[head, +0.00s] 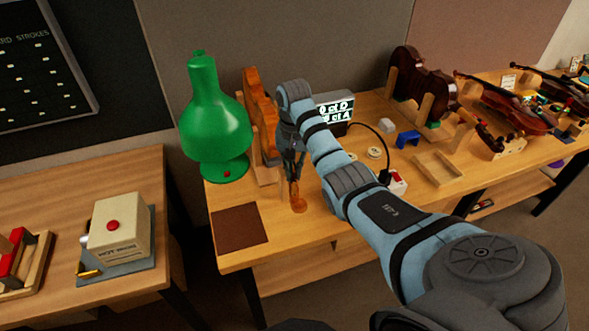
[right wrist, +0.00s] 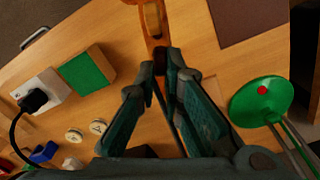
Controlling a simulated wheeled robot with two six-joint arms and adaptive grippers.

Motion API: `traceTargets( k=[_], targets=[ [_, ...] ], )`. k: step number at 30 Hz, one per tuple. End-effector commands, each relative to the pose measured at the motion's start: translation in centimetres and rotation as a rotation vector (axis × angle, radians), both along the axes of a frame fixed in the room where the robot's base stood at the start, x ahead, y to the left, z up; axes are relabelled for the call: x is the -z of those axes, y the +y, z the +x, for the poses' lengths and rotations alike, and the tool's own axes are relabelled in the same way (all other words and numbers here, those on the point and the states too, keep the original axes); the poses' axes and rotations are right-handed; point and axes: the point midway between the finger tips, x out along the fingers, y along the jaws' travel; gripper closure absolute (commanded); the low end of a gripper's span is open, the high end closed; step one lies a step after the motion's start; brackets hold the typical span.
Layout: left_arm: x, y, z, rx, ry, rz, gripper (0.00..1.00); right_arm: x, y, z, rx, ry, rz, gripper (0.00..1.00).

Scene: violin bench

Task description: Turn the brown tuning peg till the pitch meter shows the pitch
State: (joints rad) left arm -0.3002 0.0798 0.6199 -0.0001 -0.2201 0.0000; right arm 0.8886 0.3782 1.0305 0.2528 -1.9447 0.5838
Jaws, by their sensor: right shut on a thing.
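My right gripper (head: 294,172) points down at the front of the bench, shut on the small dark brown tuning peg, which mostly hides between the fingertips. In the right wrist view the fingertips (right wrist: 163,62) meet at the peg, beside an orange-brown wooden piece (right wrist: 154,18). The lower end of this wooden piece (head: 298,203) shows under the gripper in the head view. The pitch meter (head: 336,107) stands behind my right arm, its left part covered. Its lit display has two lines, seemingly ending in "ct D" and "ct A". My left gripper is not in view.
A brown mat (head: 240,228) lies at the front left. A white plug box (right wrist: 42,97) and a green block (right wrist: 86,70) are nearby. Violins (head: 515,105) fill the right side.

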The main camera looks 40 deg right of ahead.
Motion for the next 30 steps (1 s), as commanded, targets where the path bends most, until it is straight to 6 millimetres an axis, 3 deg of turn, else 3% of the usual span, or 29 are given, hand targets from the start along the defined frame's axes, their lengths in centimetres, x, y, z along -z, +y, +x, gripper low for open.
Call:
traceTargets(
  k=[16,18,21,30],
  targets=[
    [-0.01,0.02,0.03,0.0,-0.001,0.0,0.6,-0.14,-0.01,0.15,-0.036,-0.005,-0.002,1.0],
    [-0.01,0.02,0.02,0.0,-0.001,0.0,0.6,-0.13,-0.01,0.14,-0.036,-0.005,-0.002,0.84],
    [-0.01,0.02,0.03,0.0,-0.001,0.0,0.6,-0.1,-0.01,0.12,-0.035,-0.004,-0.001,0.71],
    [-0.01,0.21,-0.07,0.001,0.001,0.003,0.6,-0.04,0.02,0.08,-0.035,-0.002,-0.001,0.71]
  ],
)
